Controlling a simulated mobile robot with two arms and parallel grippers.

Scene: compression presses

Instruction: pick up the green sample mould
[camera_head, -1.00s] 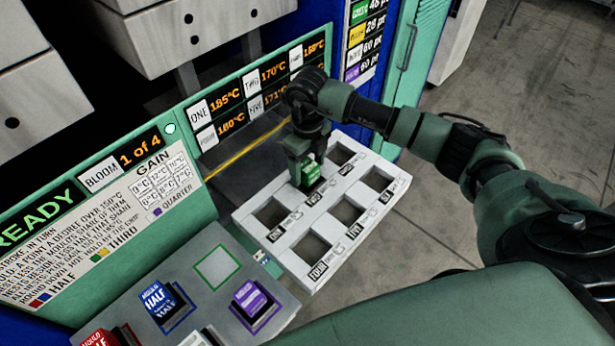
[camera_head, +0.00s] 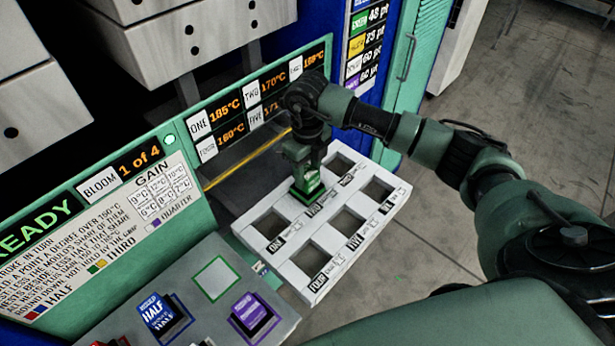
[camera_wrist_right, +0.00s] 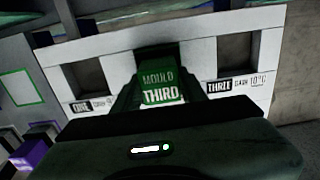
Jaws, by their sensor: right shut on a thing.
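The green sample mould (camera_head: 308,184) sits at the middle compartment of the tray's back row. In the right wrist view the mould (camera_wrist_right: 160,88) shows the words MOULD and THIRD. My right gripper (camera_head: 305,168) comes down from above and is shut on the mould; its fingers show on either side of it in the wrist view. The white tray (camera_head: 263,254) has several square compartments with number labels. I cannot tell whether the mould's underside touches the compartment floor. My left gripper is not in view.
A grey panel (camera_head: 190,262) left of the tray has an empty green-outlined square (camera_head: 215,278), a blue HALF mould (camera_head: 156,311) and a purple mould (camera_head: 249,310). The green display board (camera_head: 150,240) and white press blocks (camera_head: 180,35) stand behind. Open floor (camera_head: 520,90) lies to the right.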

